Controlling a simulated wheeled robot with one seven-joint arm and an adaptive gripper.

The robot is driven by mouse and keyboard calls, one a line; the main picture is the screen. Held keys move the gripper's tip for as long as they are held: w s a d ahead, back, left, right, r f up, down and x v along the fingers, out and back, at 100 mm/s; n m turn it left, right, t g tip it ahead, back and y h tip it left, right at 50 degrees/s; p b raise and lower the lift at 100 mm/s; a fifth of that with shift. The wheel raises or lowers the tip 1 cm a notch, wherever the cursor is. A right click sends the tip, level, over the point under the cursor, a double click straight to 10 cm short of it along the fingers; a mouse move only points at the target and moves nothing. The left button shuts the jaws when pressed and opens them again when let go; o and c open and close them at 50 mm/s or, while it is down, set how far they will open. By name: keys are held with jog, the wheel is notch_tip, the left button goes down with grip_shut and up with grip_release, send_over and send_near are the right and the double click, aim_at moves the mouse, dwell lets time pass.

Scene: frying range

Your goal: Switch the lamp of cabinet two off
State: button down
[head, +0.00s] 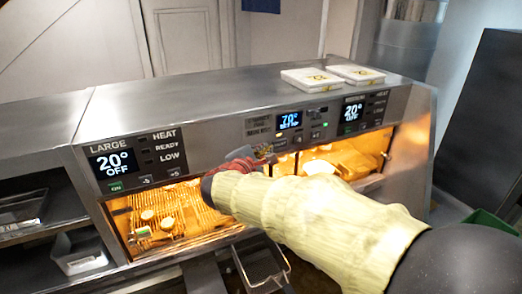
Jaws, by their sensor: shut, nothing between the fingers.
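The steel heated cabinets stand in a row, with warm orange light in the left bay (165,215) and the right bay (345,160). The left control panel (137,160) reads 20° OFF above a lit green button. A middle display (289,120) reads about 70°, and a right display (353,111) reads 20° OFF. I cannot tell which panel is cabinet two's. My gripper (264,151), dark red, is shut and empty in front of the cabinet face, below and left of the middle display. Contact is unclear. My pale-sleeved arm hides part of the bays.
Two white trays (316,79) lie on the cabinet top. A wire-rimmed basket (262,268) is below my arm. A white container (84,256) sits at lower left, and a green bin (492,222) at lower right. A dark panel (490,120) stands at right.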

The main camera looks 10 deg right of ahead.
jog(key=shift+w, duration=0.1)
dwell(0.4)
jog(key=shift+w+b, duration=0.3)
jog(key=shift+b, duration=0.05)
jog(key=shift+s, duration=0.15)
jog(key=shift+s+b, duration=0.3)
jog(key=shift+b, duration=0.2)
jog(key=s+b, duration=0.1)
jog(key=s, duration=0.2)
jog(key=s+d+b, duration=0.1)
jog(key=s, duration=0.1)
jog(key=shift+s+d, duration=0.1)
jog(key=shift+s, duration=0.3)
